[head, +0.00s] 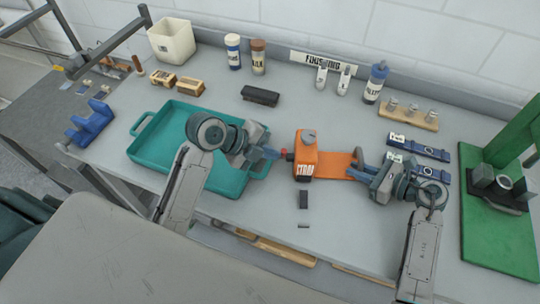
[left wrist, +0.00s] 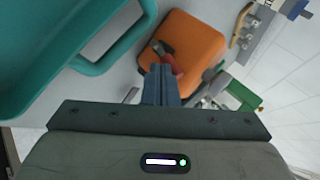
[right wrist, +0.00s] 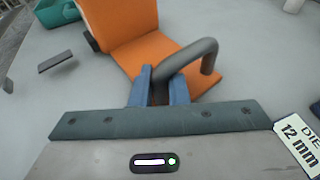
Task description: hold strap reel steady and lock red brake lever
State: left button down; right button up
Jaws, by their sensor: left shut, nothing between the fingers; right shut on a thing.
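The orange strap reel (head: 305,160) stands in the middle of the bench, with an orange base plate reaching right to a grey bar handle (right wrist: 200,58). My right gripper (head: 362,170) is shut on this handle, as the right wrist view shows (right wrist: 160,85). The red brake lever (left wrist: 170,62) is on the reel's left side, mostly hidden in the head view. My left gripper (head: 272,154) is shut and empty, its fingertips (left wrist: 162,72) right at the red lever. I cannot tell whether they touch it.
A teal tray (head: 137,152) lies left of the reel, under my left arm. Bottles and a black stapler-like block (head: 260,95) stand behind.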

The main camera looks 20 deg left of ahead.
pick_arm(q)
jog(key=shift+w, duration=0.15)
jog(key=shift+w+a+r, duration=0.2)
jog(key=shift+w+r, duration=0.05)
jog(key=shift+w, duration=0.25)
jog(key=shift+w+a, duration=0.25)
jog(key=shift+w, duration=0.6)
jog(key=shift+r, duration=0.15)
jog(key=shift+r, duration=0.7)
jog(key=shift+s, duration=0.1)
